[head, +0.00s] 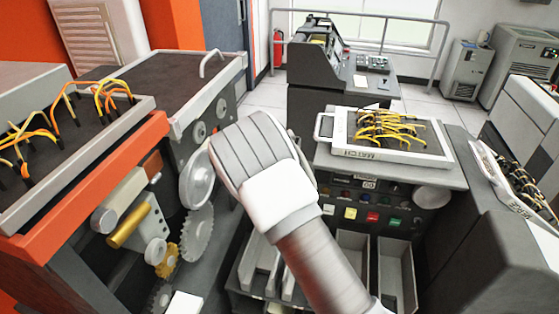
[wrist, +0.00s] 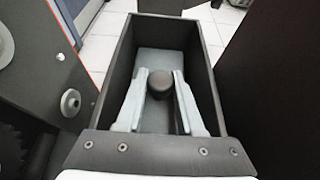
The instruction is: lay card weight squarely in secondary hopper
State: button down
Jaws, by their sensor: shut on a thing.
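In the wrist view my gripper (wrist: 160,75) points into a dark, open-topped rectangular box, which looks like the hopper (wrist: 204,65). Its two pale fingers stand on either side of a round black knob (wrist: 160,84) and are shut on it. The knob belongs to a flat blue-grey plate, the card weight (wrist: 165,60), which lies lengthwise between the box walls and looks roughly in line with them. I cannot tell whether the plate touches the bottom or hangs above it. In the head view my arm hides the gripper, the weight and this box.
In the head view an orange-framed machine with gears (head: 198,228) stands left. A plugboard marked MATCH (head: 362,154) with yellow wires lies on the machine right of my arm. Open grey bins (head: 396,275) sit below it. Dark machine sides flank the box closely in the wrist view.

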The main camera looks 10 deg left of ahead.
jog(key=c, duration=0.6)
grip_release()
jog(key=shift+s+f, duration=0.2)
jog(key=shift+f, duration=0.25)
jog(key=shift+o, duration=0.7)
jog(key=shift+f, duration=0.1)
jog(key=shift+s+f, duration=0.1)
jog(key=shift+f, duration=0.05)
jog(key=shift+s, duration=0.1)
jog(key=shift+s+a, duration=0.1)
jog(key=shift+s, duration=0.1)
jog(key=r+v, duration=0.1)
jog(key=v, duration=1.6)
jog(key=shift+w+r, duration=0.35)
jog(key=shift+w, duration=0.1)
